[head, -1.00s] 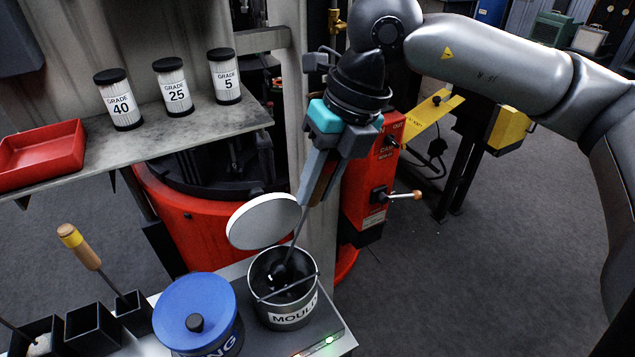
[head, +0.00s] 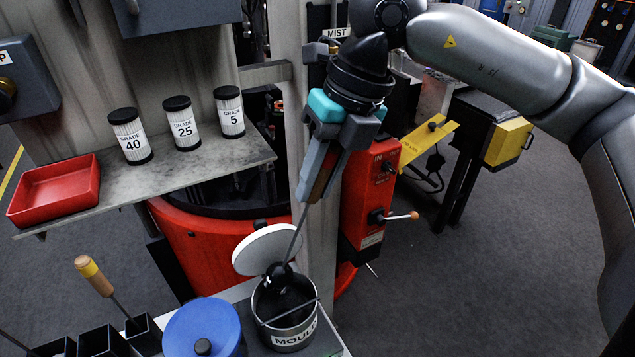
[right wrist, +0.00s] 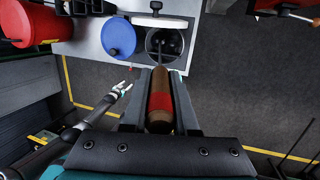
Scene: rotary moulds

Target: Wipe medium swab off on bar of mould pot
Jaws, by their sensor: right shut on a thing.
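My right gripper (head: 309,190) is shut on the brown, red-banded handle (right wrist: 160,100) of the swab. The swab's thin rod (head: 297,232) slants down to a dark head (head: 278,272) at the far side of the mould pot's mouth, above the bar. I cannot tell whether the head touches the rim. The mould pot (head: 292,338) is a grey metal pot with a thin bar (head: 290,312) across its mouth. Its round white lid (head: 266,250) stands open behind. In the right wrist view my left gripper (right wrist: 122,90) is small and off to the left.
A blue-lidded pot (head: 203,330) stands left of the mould pot. Another swab, with a yellow-banded handle (head: 94,276), stands in a black holder (head: 144,335). A shelf (head: 200,160) above carries a red tray (head: 55,190) and several grade jars. A red machine (head: 215,250) is behind.

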